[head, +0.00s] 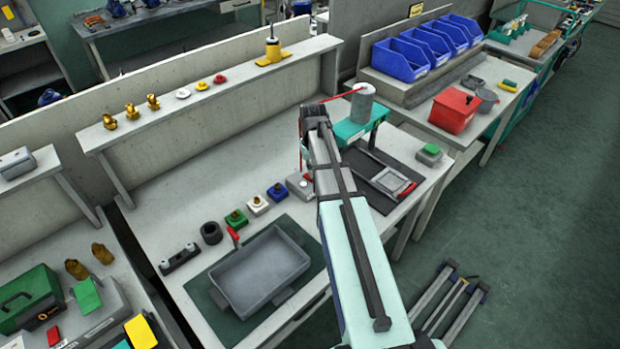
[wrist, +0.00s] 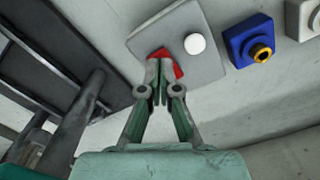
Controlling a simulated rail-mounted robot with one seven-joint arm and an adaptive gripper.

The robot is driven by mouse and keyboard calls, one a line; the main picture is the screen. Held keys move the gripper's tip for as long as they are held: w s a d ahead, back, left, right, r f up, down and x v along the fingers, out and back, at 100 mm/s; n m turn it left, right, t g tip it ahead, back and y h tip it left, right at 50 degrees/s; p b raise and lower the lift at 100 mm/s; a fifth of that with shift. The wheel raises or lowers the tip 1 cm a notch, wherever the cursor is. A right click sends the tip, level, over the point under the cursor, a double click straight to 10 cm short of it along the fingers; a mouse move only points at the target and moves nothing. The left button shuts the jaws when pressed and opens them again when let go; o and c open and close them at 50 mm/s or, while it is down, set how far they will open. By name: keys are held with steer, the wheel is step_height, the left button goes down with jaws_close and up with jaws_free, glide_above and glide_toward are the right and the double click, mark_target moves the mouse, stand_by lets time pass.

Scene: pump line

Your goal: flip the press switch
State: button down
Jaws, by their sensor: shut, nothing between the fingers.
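The press switch appears to be a grey box (wrist: 205,55) with a red rocker (wrist: 178,71) and a round white knob or lamp (wrist: 194,43) beside it. In the head view the grey box (head: 297,185) stands on the bench, partly hidden by my arm. My gripper (wrist: 159,64) is shut and empty. Its fingertips lie over the red rocker in the wrist view and hide part of it. I cannot tell whether they touch it. In the head view my arm hides the gripper.
Blue (head: 277,191), white (head: 257,204) and green (head: 236,219) blocks with brass fittings stand left of the box. A teal stand (head: 350,131) with a grey cylinder (head: 362,100) is close behind my arm. A grey tray (head: 262,268) sits in front. Bare bench lies behind the blocks.

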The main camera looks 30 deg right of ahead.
steer(key=shift+f+b, duration=0.35)
steer(key=shift+f, duration=0.45)
stand_by(0.4)
steer(key=shift+r, duration=0.1)
steer(key=shift+r+p, duration=2.3)
steer(key=shift+r, duration=1.15)
steer(key=shift+s, duration=0.1)
